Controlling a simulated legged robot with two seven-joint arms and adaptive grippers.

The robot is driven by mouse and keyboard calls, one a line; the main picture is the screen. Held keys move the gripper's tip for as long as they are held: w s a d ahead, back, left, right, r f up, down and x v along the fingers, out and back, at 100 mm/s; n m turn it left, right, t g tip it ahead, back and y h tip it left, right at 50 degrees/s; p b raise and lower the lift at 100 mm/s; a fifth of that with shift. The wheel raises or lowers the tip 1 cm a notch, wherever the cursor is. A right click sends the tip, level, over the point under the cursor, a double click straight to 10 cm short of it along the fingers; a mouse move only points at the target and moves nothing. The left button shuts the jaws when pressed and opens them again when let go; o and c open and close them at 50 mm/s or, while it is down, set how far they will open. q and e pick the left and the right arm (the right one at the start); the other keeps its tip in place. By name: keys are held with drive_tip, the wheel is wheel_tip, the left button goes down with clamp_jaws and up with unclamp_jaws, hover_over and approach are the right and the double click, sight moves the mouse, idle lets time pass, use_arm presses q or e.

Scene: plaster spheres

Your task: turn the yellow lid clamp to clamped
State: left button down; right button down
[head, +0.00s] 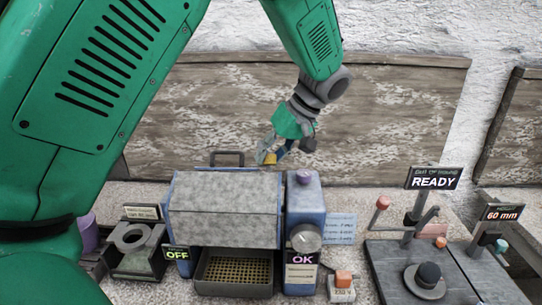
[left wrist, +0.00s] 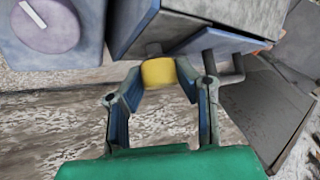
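The yellow lid clamp (left wrist: 158,73) sits at the edge of the grey-and-blue machine (head: 223,215), on its far side in the head view. My left gripper (head: 273,152) reaches down there from above. In the left wrist view its two fingers (left wrist: 160,76) slant inward on both sides of the clamp and appear to close on it. The clamp's marking and turn limits are not readable. My right gripper is not in view.
A tray (head: 235,290) sits in front. A lever stand with a READY sign (head: 435,178) stands right.

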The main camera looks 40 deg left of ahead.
use_arm(q)
drive_tip(key=shift+w+r+n+g+p, duration=0.15)
drive_tip(key=shift+n+g+p, duration=0.2)
drive_tip(key=shift+p, duration=0.6)
drive_tip(key=c, duration=1.2)
unclamp_jaws()
